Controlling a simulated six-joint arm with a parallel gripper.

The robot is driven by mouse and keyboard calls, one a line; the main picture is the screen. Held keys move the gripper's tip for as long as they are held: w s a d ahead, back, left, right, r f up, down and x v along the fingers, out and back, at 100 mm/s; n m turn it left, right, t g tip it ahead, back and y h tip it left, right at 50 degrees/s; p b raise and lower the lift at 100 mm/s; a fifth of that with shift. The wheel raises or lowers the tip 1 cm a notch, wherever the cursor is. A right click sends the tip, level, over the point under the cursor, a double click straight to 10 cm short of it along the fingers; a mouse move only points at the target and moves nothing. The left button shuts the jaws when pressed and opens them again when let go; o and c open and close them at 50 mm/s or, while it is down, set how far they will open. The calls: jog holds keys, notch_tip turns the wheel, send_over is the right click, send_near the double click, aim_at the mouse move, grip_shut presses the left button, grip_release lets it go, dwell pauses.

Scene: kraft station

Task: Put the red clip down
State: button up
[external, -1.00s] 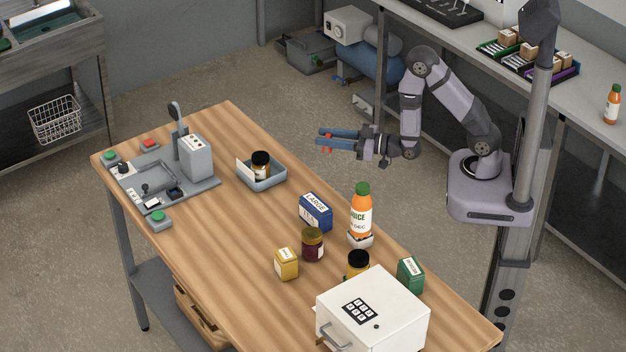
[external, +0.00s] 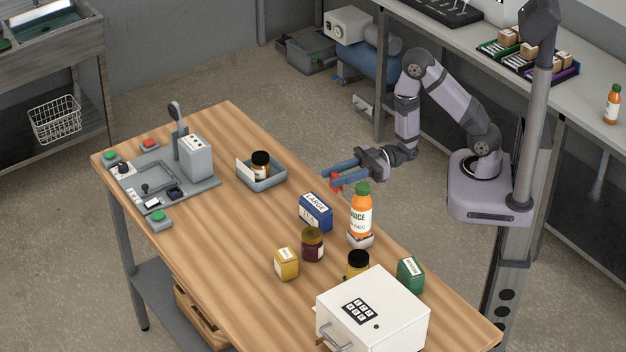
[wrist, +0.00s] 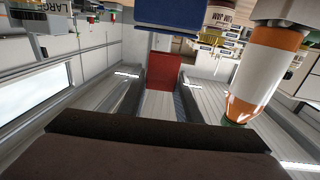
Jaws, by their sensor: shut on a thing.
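The gripper appears at the far edge of the wooden table (external: 238,225), near the blue box (external: 316,211) and the orange juice bottle (external: 361,212). In the wrist view the red clip (wrist: 163,72) sits between the two fingers, with the blue box (wrist: 172,14) beyond it and the bottle (wrist: 268,65) to the right. The clip's exact height above the table cannot be told.
A grey-blue tray (external: 262,184) with a jar stands left of the gripper. A dark red jar (external: 312,244), yellow box (external: 286,264), green box (external: 410,274) and white safe-like box (external: 374,312) stand on the nearer part. The left-front tabletop is fairly clear.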

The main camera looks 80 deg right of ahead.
jog(key=shift+f+p, duration=0.3)
jog(key=shift+f, duration=2.5)
jog(key=shift+f+p, duration=0.4)
jog(key=shift+f, duration=1.6)
jog(key=shift+f, duration=0.1)
jog(key=shift+f, duration=0.15)
jog(key=o, duration=1)
jog(key=shift+d, duration=0.1)
